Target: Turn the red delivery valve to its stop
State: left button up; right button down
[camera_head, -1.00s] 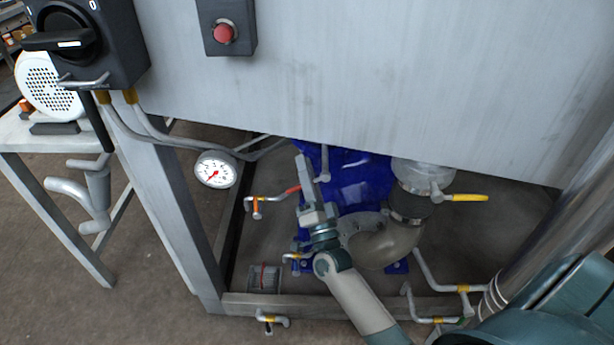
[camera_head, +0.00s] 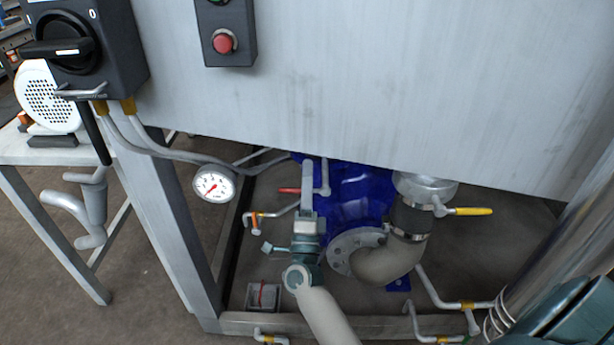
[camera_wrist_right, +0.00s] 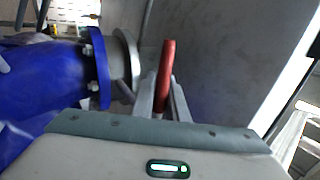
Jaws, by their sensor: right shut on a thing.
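The red valve handle (camera_head: 289,190) shows in the head view as a short red bar pointing left, beside the blue pump. My right gripper (camera_head: 308,178) reaches up from below, and its fingers hide part of the handle. In the right wrist view the red handle (camera_wrist_right: 167,70) stands between the two fingers of the right gripper (camera_wrist_right: 163,95), which is shut on it. The valve body is mostly hidden. My left gripper is not in view.
A blue pump (camera_head: 355,190) with a thick elbow pipe (camera_head: 390,262) stands just right of the gripper. A yellow lever (camera_head: 470,211) is further right. A dial gauge (camera_head: 213,184) and an orange lever (camera_head: 254,224) are at left. A grey panel (camera_head: 370,80) overhangs the area.

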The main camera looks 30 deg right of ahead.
jog(key=shift+r, duration=0.1)
jog(key=c, duration=1.8)
grip_release()
jog(key=shift+o, duration=0.2)
